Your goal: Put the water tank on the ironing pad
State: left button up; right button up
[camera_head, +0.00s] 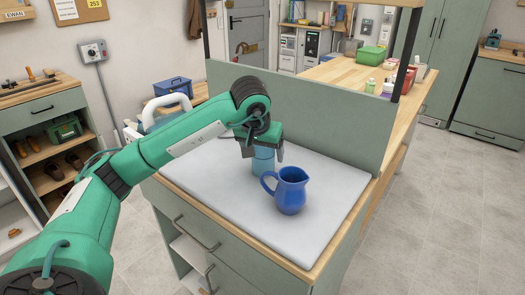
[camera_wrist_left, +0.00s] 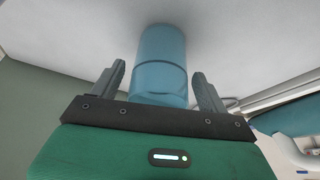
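The water tank is a translucent blue cylinder (camera_head: 263,160) on the pale grey ironing pad (camera_head: 225,185), near the pad's back edge. My left gripper (camera_head: 262,150) is over it, pointing down. In the left wrist view the tank (camera_wrist_left: 160,65) lies between the two fingers of my left gripper (camera_wrist_left: 162,85), with a visible gap on each side. The fingers are open and hide the tank's upper part in the head view. My right gripper is not in view.
A blue jug (camera_head: 291,192) stands on the pad close to the right of the tank. A green-grey panel (camera_head: 310,120) rises behind the pad. A white handled appliance (camera_head: 165,107) is partly hidden behind my left arm. The pad's front is clear.

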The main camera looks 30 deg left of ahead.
pick_arm(q)
jog(key=shift+r, duration=0.2)
jog(key=v, duration=1.2)
jog(key=shift+p, duration=0.3)
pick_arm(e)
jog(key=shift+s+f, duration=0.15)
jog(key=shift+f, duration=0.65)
